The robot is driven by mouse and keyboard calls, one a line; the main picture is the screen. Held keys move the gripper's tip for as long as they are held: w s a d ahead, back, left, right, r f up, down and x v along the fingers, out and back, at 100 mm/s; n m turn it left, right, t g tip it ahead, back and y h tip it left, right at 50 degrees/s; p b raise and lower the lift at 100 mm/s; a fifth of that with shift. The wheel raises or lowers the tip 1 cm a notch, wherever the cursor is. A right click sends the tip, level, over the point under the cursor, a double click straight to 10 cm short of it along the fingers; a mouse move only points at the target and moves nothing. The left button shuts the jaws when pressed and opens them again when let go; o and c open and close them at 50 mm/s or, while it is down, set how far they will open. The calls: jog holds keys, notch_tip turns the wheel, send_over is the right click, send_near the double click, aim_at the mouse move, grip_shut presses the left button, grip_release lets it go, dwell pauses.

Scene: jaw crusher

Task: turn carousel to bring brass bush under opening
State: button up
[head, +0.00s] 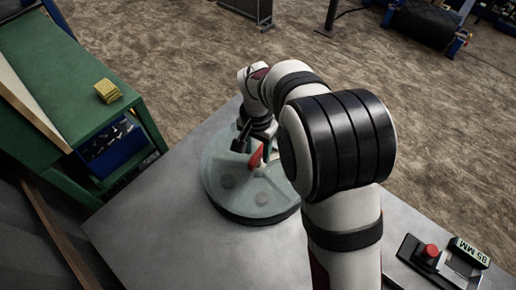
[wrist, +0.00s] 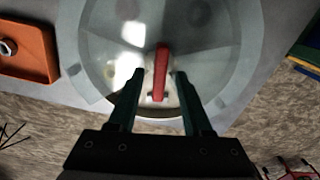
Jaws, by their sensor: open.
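The round carousel (head: 222,199) stands on the grey table under a clear cover, with dim round shapes inside. In the wrist view the carousel (wrist: 215,75) fills the upper middle. A red handle (head: 256,157) stands up at its top; in the wrist view the red handle (wrist: 161,72) lies between my two fingers. My gripper (wrist: 156,76) is open, with one finger on each side of the handle and a visible gap to both. In the head view my arm hides part of the carousel. I cannot make out which shape is the brass bush.
An orange tray (wrist: 30,50) with a metal nut lies beside the carousel. A green bench (head: 50,80) with a yellow sponge (head: 108,91) stands at the left.

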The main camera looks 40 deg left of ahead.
jog(key=shift+f, duration=0.3)
grip_shut()
dwell(1.3)
